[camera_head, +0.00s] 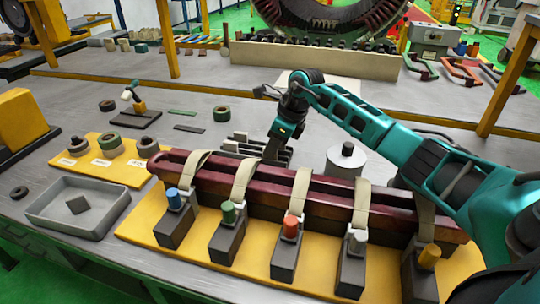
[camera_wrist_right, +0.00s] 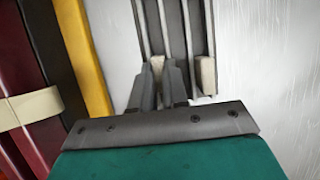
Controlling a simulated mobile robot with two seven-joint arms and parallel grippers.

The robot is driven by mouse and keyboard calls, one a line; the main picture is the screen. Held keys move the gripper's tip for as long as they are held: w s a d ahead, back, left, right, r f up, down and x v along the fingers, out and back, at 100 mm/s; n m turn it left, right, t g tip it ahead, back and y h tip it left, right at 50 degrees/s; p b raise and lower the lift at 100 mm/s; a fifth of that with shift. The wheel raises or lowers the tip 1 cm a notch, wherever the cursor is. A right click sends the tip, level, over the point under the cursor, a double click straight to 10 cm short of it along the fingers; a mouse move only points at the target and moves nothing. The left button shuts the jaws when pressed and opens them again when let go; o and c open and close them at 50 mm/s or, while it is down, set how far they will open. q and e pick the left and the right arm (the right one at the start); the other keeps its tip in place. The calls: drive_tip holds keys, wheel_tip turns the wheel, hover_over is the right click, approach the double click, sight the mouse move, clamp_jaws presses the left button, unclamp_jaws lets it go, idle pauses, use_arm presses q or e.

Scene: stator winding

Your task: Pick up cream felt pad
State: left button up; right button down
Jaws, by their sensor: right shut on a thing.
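A grey slotted rack (camera_head: 236,148) stands on the bench behind the long dark red coil bars. It also shows in the wrist view (camera_wrist_right: 174,30) with upright dividers. One cream felt pad (camera_wrist_right: 157,64) is between the fingertips of my right gripper (camera_wrist_right: 159,82), at the rack's near end. A second cream felt pad (camera_wrist_right: 207,76) is in a slot to the right. In the head view my right gripper (camera_head: 274,152) points down at the rack's right part and hides the held pad. The right gripper is shut on the pad. My left gripper is not in view.
The dark red coil bars (camera_head: 300,200), wrapped with cream straps, lie on a yellow base (camera_head: 150,232) in front of the rack. A grey cylinder (camera_head: 346,160) stands right of the rack. A grey tray (camera_head: 112,222) is at left. Bench behind the rack is mostly clear.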

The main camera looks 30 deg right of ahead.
drive_tip(key=shift+r, duration=0.1)
wheel_tip(320, 180, up, 20)
drive_tip(key=p, duration=0.1)
idle(0.5)
drive_tip(key=shift+s+a, duration=0.1)
